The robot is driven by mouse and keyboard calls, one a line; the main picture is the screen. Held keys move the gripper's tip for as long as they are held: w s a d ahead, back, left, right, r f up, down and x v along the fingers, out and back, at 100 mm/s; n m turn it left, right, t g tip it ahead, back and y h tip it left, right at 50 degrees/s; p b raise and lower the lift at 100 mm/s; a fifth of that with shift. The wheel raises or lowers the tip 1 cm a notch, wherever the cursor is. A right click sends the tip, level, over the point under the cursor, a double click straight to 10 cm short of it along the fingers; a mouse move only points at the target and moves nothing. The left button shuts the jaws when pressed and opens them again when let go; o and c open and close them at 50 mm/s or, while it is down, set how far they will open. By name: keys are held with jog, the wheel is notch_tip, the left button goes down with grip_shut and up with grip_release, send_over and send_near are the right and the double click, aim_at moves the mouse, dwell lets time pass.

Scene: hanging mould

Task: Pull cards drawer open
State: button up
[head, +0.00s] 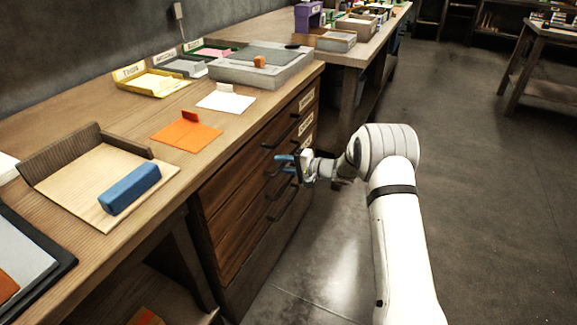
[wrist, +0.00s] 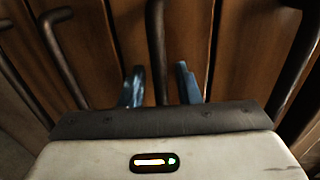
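The wooden drawer unit (head: 245,190) stands under the bench, with several stacked drawer fronts that look shut. White labels (head: 306,124) sit at the right end of the upper fronts; their words are too small to read, so I cannot tell which is the cards drawer. My gripper (head: 284,164), with blue fingers, is at the drawer fronts by the dark bar handles. In the wrist view my gripper (wrist: 160,84) has its fingers apart, one on each side of a dark handle (wrist: 156,45). Gaps show between handle and fingers.
Other handles (wrist: 57,55) lie to both sides in the wrist view. The bench top holds a blue block (head: 130,189), an orange card (head: 186,134), a yellow tray (head: 152,82) and a grey tray (head: 262,70). The floor (head: 480,200) to the right is clear.

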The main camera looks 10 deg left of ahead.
jog(key=shift+c, duration=0.4)
grip_shut()
